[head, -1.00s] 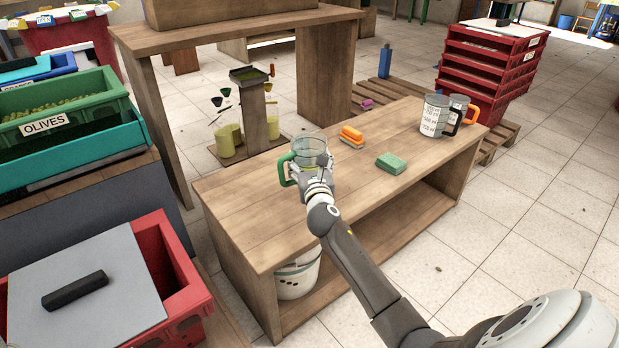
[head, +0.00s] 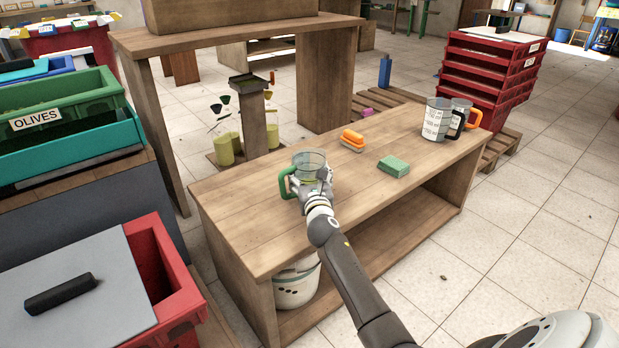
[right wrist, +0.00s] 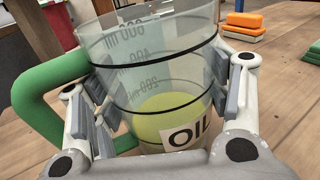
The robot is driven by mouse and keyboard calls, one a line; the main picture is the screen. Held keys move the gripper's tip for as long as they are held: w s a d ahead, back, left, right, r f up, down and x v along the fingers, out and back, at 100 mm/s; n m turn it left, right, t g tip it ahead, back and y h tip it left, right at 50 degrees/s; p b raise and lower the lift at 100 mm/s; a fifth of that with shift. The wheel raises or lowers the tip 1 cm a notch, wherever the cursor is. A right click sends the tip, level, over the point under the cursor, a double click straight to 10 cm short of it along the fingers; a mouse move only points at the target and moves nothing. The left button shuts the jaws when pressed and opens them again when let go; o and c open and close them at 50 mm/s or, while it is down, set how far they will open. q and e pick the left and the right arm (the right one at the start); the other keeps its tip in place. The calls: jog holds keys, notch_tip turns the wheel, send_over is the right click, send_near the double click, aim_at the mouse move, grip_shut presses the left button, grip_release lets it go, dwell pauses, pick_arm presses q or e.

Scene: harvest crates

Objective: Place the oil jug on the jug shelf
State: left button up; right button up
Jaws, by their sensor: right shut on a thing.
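The oil jug (head: 309,160) is a clear jug with a green handle and yellow-green oil in the bottom. My right gripper (head: 313,187) is shut on it above the left half of a wooden bench. In the right wrist view the fingers grip both sides of the jug (right wrist: 150,75), which is upright with part of its OIL label showing. Its base is hidden, so I cannot tell whether it touches the wood. The wooden bench top (head: 255,215), perhaps the jug shelf, has a lower shelf underneath. My left gripper is not in view.
An orange sponge or brush (head: 352,139) and a green sponge (head: 393,166) lie right of the jug. Two measuring jugs (head: 437,119) stand at the bench's right end. A white bucket (head: 297,284) sits underneath. Red crates (head: 488,80) are stacked behind right. The front left bench top is clear.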

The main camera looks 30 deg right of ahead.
jog(key=o, duration=0.7)
jog(key=shift+f, duration=0.15)
jog(key=o, duration=0.5)
jog(key=shift+c, duration=0.2)
